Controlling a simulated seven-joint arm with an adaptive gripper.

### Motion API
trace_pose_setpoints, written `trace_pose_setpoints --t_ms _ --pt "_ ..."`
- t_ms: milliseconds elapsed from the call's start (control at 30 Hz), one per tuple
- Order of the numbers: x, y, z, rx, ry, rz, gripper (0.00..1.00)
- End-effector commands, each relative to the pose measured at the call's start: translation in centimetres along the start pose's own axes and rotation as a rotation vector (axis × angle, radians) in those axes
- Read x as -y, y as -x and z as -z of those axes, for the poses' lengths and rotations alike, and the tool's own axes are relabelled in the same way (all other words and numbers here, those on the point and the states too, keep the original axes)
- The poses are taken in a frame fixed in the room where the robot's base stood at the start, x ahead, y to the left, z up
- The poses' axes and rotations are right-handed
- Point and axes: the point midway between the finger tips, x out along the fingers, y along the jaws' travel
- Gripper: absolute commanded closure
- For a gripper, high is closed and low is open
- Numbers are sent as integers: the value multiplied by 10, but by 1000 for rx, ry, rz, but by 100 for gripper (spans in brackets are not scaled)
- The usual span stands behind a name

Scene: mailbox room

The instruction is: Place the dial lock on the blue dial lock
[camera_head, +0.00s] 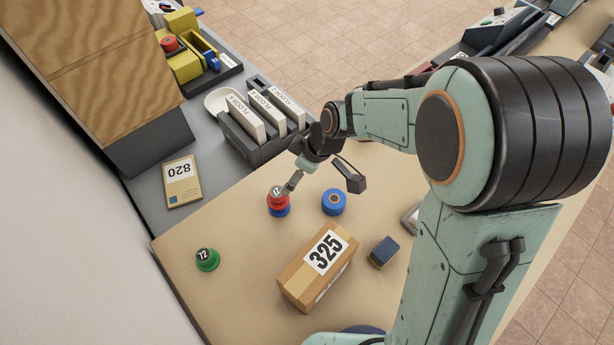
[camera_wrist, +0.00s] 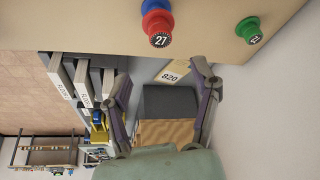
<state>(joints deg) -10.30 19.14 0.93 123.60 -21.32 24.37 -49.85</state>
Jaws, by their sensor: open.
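A red dial lock (camera_head: 277,196) with a dark numbered top sits on the blue dial lock (camera_head: 283,211), stacked and apparently upright. In the wrist view the red lock (camera_wrist: 158,27) reads 27 and touches the blue lock (camera_wrist: 153,6), which is partly cut off by the picture's edge. My gripper (camera_head: 293,182) is close beside the red lock in the head view, its fingertip partly overlapping the lock's right side. In the wrist view both fingers (camera_wrist: 162,78) are spread with nothing between them, and the red lock lies beyond their tips. Contact with the lock cannot be told.
A green dial lock (camera_head: 207,259) stands at the table's left. A blue roll (camera_head: 334,202) with an orange centre is right of the stack. A file holder (camera_head: 262,125) stands behind.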

Motion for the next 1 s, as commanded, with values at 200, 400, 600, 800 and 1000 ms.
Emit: trace_pose_setpoints --t_ms 200,400,600,800,1000 --pt "0 5 -1 2 -6 -1 38" --pt "22 60 -33 90 -252 -38 38" --pt "86 129 -96 231 -753 -111 38" --pt "136 154 -133 301 -1090 -161 38" --pt "146 157 -139 315 -1154 -168 38"
